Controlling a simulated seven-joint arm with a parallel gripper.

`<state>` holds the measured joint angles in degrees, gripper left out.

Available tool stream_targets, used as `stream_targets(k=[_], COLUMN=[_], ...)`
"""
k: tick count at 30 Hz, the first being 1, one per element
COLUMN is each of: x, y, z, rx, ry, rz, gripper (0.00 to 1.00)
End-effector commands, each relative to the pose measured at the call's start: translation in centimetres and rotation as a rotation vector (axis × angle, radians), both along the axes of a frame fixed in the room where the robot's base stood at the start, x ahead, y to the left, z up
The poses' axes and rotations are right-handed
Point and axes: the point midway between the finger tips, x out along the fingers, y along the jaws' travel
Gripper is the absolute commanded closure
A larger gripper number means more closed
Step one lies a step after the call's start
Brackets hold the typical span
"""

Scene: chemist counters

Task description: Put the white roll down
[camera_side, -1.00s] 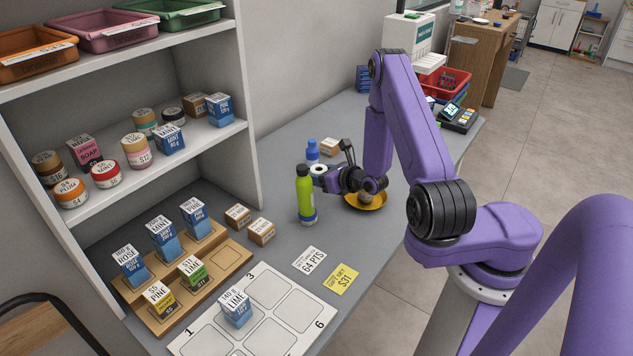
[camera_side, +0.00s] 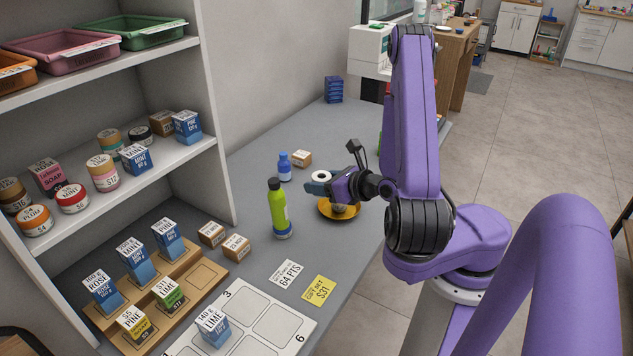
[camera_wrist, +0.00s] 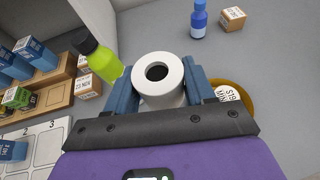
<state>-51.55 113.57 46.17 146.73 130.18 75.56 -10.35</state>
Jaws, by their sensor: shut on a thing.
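The white roll (camera_wrist: 158,68) stands upright between the jaws of my gripper (camera_wrist: 160,88) in the wrist view, its dark centre hole facing the camera. In the side view my gripper (camera_side: 322,185) is shut on the white roll (camera_side: 321,175), low over the grey counter (camera_side: 305,235). I cannot tell whether the roll's underside touches the counter. A yellow dish (camera_side: 325,212) with a small jar in it lies just in front and to the right of the roll; the jaws partly cover it.
A green bottle (camera_side: 278,207) stands left of the gripper. A blue bottle (camera_side: 284,168) and a small brown box (camera_side: 302,158) stand behind. Price cards (camera_side: 287,273) and a numbered white mat (camera_side: 255,330) lie nearer. Clear counter lies between the bottles and cards.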

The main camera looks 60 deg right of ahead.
Motion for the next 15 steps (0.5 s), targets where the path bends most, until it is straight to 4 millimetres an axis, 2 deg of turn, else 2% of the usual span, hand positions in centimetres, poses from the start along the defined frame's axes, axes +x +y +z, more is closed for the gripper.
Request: stream_targets(k=[8,11,15], x=[-0.2,0.8,3.1], y=[0.1,0.1,0.0], z=[0.3,0.3,0.3], rx=[-0.002,-0.001,0.0], ry=[-0.002,-0.002,-0.003], rz=[0.011,0.034,0.087], gripper=[0.81,0.81,0.81])
